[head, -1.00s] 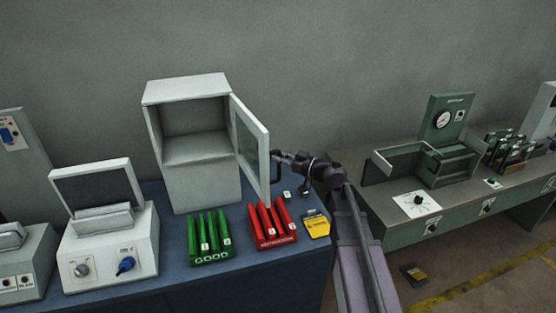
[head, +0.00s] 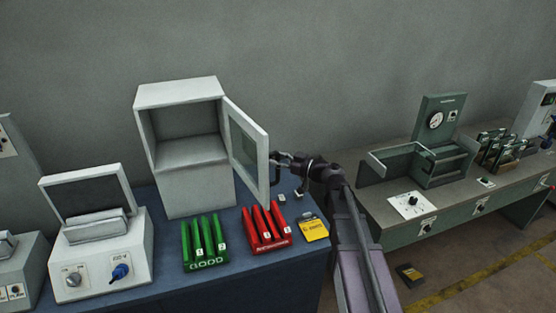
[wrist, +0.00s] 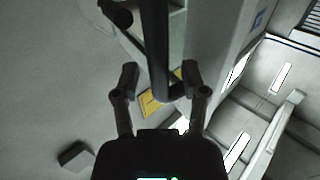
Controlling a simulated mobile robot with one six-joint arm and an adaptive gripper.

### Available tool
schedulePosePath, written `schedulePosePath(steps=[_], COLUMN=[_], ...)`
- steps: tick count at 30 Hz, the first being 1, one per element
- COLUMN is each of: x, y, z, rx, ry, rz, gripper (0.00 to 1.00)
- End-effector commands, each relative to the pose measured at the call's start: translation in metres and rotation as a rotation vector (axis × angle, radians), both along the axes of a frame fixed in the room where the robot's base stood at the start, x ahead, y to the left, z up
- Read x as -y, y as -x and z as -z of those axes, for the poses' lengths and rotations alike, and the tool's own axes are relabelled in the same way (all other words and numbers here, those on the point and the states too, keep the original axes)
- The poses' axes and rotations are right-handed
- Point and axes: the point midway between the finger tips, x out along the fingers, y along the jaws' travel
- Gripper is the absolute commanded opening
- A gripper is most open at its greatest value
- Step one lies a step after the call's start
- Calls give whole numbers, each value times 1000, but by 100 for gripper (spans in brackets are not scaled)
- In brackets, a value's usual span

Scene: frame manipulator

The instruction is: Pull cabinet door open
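The white cabinet (head: 195,190) stands on the blue table with its door (head: 247,150) swung open to the right. The upper compartment is visible and looks empty. The door has a glass pane and a dark handle (head: 274,176) on its outer face. My gripper (head: 283,158) is at that handle, on the door's right side. In the wrist view, the handle bar (wrist: 156,45) runs between the two spread fingers of my gripper (wrist: 159,80). There are gaps between the fingers and the bar, so the gripper looks open around it.
A green rack (head: 205,245) and a red rack (head: 267,228) stand in front of the cabinet. A yellow-and-black device (head: 314,228) lies to their right. A white tester (head: 100,255) with a raised lid stands left. A green workbench (head: 440,215) is at the right, beyond my arm.

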Motion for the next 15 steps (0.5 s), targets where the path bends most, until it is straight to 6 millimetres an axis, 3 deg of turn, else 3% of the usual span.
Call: schedulePosePath(steps=[15], x=[9], y=[5], z=[0], rx=[-1], ry=[1], rz=[2], gripper=[57])
